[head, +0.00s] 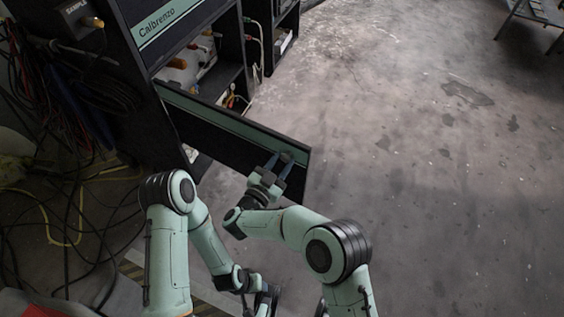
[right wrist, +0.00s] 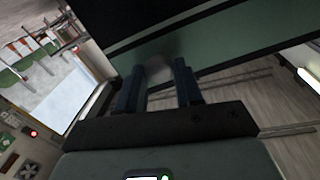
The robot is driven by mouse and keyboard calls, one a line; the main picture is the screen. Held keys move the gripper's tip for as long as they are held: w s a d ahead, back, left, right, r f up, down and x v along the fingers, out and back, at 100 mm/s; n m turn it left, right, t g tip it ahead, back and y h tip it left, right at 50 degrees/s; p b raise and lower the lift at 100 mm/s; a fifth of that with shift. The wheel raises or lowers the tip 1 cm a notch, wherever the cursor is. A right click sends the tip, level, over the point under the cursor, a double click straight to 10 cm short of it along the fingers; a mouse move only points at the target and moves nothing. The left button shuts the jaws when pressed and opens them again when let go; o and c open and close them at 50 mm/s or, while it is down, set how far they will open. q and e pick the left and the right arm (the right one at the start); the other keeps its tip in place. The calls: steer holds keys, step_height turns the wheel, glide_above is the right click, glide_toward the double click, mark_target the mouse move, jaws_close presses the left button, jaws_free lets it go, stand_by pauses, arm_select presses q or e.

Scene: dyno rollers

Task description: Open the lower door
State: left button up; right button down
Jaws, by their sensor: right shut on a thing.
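The lower door (head: 232,139) is a dark panel with a green strip along its top. It stands swung out from the dark cabinet, its free end reaching right over the floor. My right gripper (head: 283,161) is at the door's top strip near that free end, shut on the door. In the right wrist view, my right gripper's two dark fingers (right wrist: 158,88) stand against the door's green strip (right wrist: 215,52), with a blurred grey part between them. My left gripper (head: 264,300) hangs low at the bottom of the head view, away from the door; its jaws are unclear.
The cabinet's upper panel (head: 170,27) reads "Calbrenzo". Open shelves behind hold pale items and cables (head: 235,97). Loose black cables (head: 75,225) lie on the floor at left. The concrete floor (head: 430,180) to the right is clear.

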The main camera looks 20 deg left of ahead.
steer(key=shift+s+a+r, duration=0.1)
steer(key=shift+a, duration=0.05)
steer(key=c, duration=0.7)
jaws_free()
steer(key=shift+c, duration=0.2)
arm_select(q)
steer(key=s+d+r+g+p, duration=0.1)
steer(key=s+d+r+p, duration=0.1)
steer(key=s+r+p, duration=0.1)
steer(key=shift+s+r+g+h+p, duration=0.35)
steer(key=shift+s+r, duration=0.3)
steer(key=shift+s, duration=0.25)
arm_select(e)
step_height(320, 180, up, 20)
arm_select(q)
steer(key=shift+c, duration=0.3)
